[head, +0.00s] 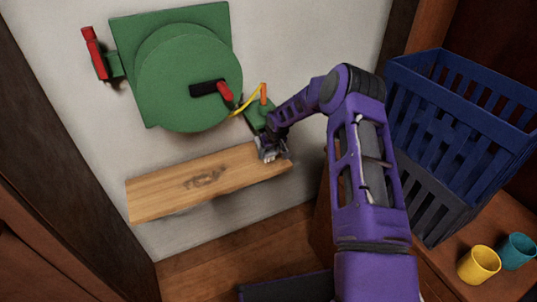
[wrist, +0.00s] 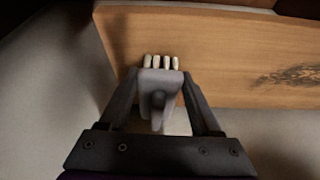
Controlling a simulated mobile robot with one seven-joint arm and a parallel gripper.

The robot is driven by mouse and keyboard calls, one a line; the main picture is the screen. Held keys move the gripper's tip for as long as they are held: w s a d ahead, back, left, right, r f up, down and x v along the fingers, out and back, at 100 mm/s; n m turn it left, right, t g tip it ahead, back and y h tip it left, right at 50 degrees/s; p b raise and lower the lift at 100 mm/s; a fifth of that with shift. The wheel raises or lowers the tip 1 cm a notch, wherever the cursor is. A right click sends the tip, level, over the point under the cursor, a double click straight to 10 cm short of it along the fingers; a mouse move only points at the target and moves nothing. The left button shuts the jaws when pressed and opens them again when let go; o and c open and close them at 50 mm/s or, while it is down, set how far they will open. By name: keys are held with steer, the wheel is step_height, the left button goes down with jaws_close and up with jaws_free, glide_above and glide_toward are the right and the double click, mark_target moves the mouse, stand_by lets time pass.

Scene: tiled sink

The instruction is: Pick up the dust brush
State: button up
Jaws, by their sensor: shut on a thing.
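The dust brush (wrist: 158,84) is a small grey piece with several pale bristle tufts at its far end. It sits between the two fingers of my gripper (wrist: 160,76) in the wrist view, and the fingers are shut on it. The bristles are over the right part of the wooden shelf (wrist: 225,50); I cannot tell whether they touch it. In the head view my gripper (head: 271,150) is at the right end of the shelf (head: 200,184), with a small pale bit of the brush (head: 267,156) showing. The fingers and arm hide much of it there.
A green board with a round green drum (head: 185,80) is on the wall above the shelf. A red handle (head: 94,53) and a yellow cable (head: 246,100) are close by. A blue crate (head: 460,110), a yellow cup (head: 478,264) and a teal cup (head: 516,251) stand at right.

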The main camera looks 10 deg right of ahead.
steer(key=s+d, duration=0.1)
steer(key=s, duration=0.8)
steer(key=s+d, duration=0.2)
steer(key=s, duration=0.6)
steer(key=shift+s+d+r+p, duration=0.15)
steer(key=shift+s+d+p, duration=0.15)
steer(key=shift+s+p, duration=0.05)
